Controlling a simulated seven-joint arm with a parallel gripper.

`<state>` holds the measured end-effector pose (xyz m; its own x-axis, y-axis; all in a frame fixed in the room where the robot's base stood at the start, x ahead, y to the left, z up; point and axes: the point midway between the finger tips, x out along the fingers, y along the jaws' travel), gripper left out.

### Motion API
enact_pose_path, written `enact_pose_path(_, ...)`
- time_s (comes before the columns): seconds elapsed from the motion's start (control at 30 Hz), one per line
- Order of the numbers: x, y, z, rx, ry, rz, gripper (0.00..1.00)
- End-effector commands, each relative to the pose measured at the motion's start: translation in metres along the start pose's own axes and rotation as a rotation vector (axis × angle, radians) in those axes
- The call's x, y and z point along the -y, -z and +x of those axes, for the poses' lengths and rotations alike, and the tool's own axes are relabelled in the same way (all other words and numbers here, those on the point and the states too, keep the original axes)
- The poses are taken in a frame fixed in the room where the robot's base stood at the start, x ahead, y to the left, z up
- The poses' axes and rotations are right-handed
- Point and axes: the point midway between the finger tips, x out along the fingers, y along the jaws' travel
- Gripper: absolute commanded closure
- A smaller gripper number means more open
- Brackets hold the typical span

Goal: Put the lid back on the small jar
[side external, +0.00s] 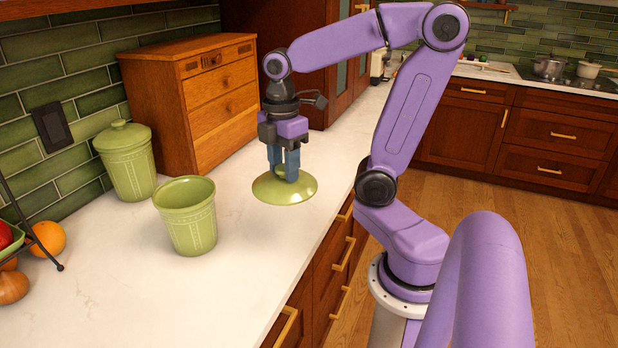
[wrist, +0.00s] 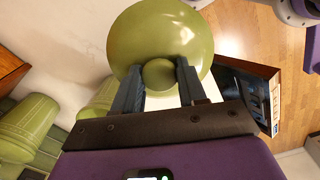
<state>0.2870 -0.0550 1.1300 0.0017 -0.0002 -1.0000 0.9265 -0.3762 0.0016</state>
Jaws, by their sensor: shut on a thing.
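The lid (side external: 303,194) is a shallow green disc with a round knob, held level at the counter's front edge, right of the open jar. My gripper (side external: 284,178) points down and is shut on the lid's knob. In the wrist view the knob (wrist: 158,74) sits between the two fingers and the lid (wrist: 160,28) spreads out beyond them. I cannot tell whether the lid touches the counter. The small jar (side external: 190,222) is green, upright, open at the top and apart from the lid. Green jar surfaces show at the left of the wrist view, partly hidden.
A second green jar (side external: 128,170) with its lid on stands behind the open jar, by the tiled wall. A wooden drawer chest (side external: 222,95) stands behind my gripper. Fruit (side external: 48,238) and a dark wire rack are at the left. The counter (side external: 150,300) in front is clear.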

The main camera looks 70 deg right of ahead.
Motion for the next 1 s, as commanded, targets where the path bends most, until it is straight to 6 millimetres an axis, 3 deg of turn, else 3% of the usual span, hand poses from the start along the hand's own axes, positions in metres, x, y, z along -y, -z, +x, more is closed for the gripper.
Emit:
enact_pose_path(0.3,-0.072,0.065,-0.037,0.0,-0.001,-0.009,1.0)
enact_pose_path(0.6,-0.129,0.122,-0.055,0.0,-0.003,-0.015,1.0)
enact_pose_path(0.8,-0.151,0.146,-0.059,0.0,-0.004,-0.016,1.0)
enact_pose_path(1.0,-0.159,0.153,-0.059,0.0,-0.005,-0.016,1.0)
